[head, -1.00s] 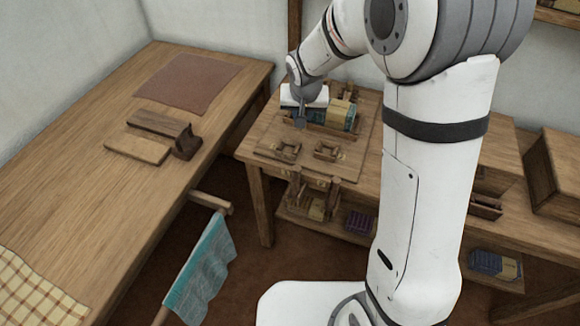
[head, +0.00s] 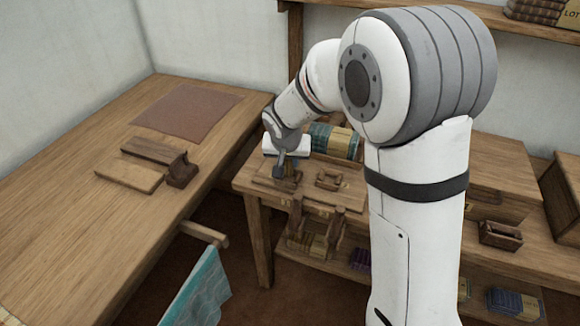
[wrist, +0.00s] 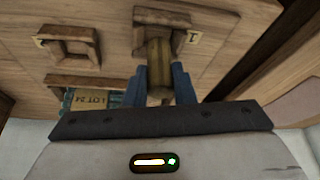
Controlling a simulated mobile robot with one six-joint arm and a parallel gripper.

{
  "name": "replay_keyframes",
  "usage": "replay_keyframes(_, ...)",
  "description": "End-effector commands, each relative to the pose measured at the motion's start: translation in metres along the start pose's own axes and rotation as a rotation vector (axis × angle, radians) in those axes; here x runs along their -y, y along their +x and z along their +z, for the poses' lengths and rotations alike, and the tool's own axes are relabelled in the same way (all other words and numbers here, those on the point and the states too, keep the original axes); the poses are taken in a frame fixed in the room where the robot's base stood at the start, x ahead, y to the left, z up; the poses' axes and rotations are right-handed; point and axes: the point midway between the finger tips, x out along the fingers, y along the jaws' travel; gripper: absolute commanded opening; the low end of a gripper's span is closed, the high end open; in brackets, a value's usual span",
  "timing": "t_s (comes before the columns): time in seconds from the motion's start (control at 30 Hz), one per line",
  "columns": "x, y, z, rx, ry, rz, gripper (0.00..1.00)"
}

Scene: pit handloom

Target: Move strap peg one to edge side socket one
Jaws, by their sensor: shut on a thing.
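My gripper (wrist: 160,88) is shut on a wooden strap peg (wrist: 158,62), held between its two dark blue fingers. In the head view my gripper (head: 282,168) is low over the left of two small wooden sockets on the near end of the bench. In the wrist view the peg's far end meets this socket (wrist: 166,17), which has a tag that seems to read 1. I cannot tell how deep the peg sits in it. The second socket (wrist: 70,46), also tagged, looks empty. It shows in the head view too (head: 329,181).
A teal and yellow roll (head: 334,141) lies behind the sockets, and a LOT 24 label (wrist: 92,101) shows in the wrist view. The large table (head: 100,225) at left holds a brown mat (head: 190,110) and wooden blocks. Teal cloth (head: 200,290) hangs below.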

Motion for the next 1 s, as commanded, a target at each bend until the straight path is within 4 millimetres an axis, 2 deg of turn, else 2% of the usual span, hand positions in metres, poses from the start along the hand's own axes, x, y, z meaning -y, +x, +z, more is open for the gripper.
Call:
replay_keyframes(0.03,0.000,0.009,0.004,0.003,0.001,0.002,0.01)
replay_keyframes(0.13,-0.001,0.020,0.009,0.002,0.000,0.001,0.01)
replay_keyframes(0.5,-0.001,0.024,0.010,0.000,0.002,0.000,0.01)
replay_keyframes(0.53,-0.001,0.023,0.009,0.000,0.002,0.000,0.25)
replay_keyframes(0.77,-0.001,0.022,0.009,0.001,0.002,0.000,0.43)
replay_keyframes(1.0,-0.001,0.022,0.009,0.000,0.002,0.001,0.45)
